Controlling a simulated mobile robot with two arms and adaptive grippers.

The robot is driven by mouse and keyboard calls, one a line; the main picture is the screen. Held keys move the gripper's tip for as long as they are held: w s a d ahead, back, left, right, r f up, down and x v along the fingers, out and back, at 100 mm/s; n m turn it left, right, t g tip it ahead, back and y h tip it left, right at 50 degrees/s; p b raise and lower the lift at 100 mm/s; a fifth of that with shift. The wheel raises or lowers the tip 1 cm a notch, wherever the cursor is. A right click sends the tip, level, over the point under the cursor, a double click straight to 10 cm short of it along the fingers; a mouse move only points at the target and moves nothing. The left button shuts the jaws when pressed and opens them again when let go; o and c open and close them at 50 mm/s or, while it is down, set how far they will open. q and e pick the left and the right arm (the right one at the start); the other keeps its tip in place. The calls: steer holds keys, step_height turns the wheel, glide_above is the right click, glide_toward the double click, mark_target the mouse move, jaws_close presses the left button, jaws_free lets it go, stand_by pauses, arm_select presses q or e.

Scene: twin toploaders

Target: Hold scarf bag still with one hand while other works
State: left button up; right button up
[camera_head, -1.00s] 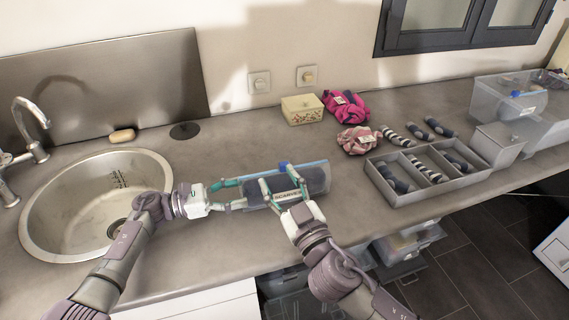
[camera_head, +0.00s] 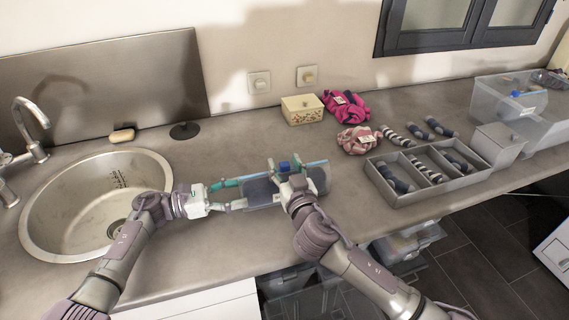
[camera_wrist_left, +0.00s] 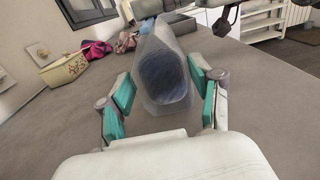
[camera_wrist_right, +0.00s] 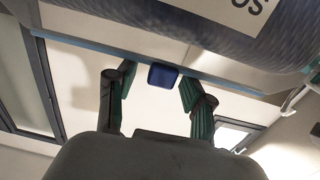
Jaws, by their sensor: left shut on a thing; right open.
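The scarf bag (camera_head: 260,193) is a clear, dark-filled bag on the counter, with a light blue zip edge and a blue slider (camera_head: 284,167). My left gripper (camera_head: 238,194) is shut on its left end; in the left wrist view the bag's rounded end (camera_wrist_left: 165,78) sits between the fingers. My right gripper (camera_head: 284,171) is open over the bag's middle, with a finger on each side of the slider. In the right wrist view the slider (camera_wrist_right: 162,75) shows between the open fingers, with a gap each side. The right hand hides most of the label.
A sink (camera_head: 70,205) lies left. Behind the bag are a floral box (camera_head: 302,109), a magenta scarf (camera_head: 348,108) and a pink scarf (camera_head: 358,140). A grey divided tray (camera_head: 403,195) with rolled items is right, clear bins (camera_head: 512,110) beyond. The counter's front edge is near.

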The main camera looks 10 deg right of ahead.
steer(key=shift+w, duration=0.3)
jaws_close()
steer(key=shift+a, duration=0.15)
